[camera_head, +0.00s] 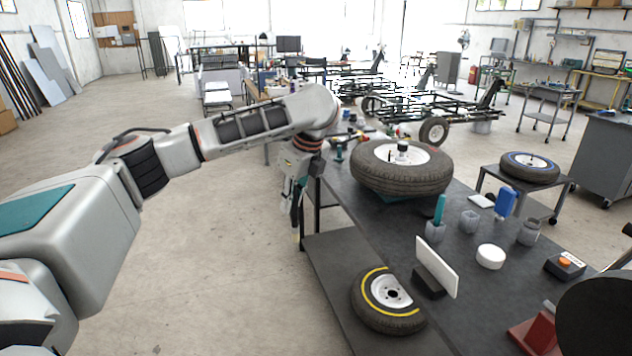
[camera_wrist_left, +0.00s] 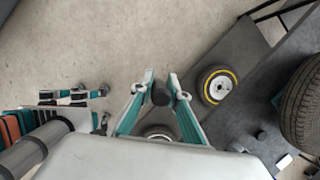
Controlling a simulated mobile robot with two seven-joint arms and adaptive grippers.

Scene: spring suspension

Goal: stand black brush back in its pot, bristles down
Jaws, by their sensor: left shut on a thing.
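My left gripper (camera_head: 294,208) hangs in the air just left of the dark table, pointing down. In the left wrist view its two teal fingers (camera_wrist_left: 160,88) are closed on a dark thing (camera_wrist_left: 160,96), seen nearly end-on. It looks like the black brush (camera_head: 296,216), which shows as a thin dark shape hanging at the fingers in the head view; its bristles are too small to make out. A small grey pot (camera_head: 469,222) stands on the table, seemingly empty. Beside it another grey pot (camera_head: 434,232) holds a teal upright thing (camera_head: 440,208). My right gripper is not visible.
The table (camera_head: 465,300) also carries a big tyre (camera_head: 375,178), a white panel (camera_head: 437,264), a white round thing (camera_head: 490,256), a grey jar (camera_head: 528,233), a blue thing (camera_head: 505,202) and an orange-button box (camera_head: 565,265). A yellow-ringed wheel (camera_head: 366,312) lies on the lower shelf.

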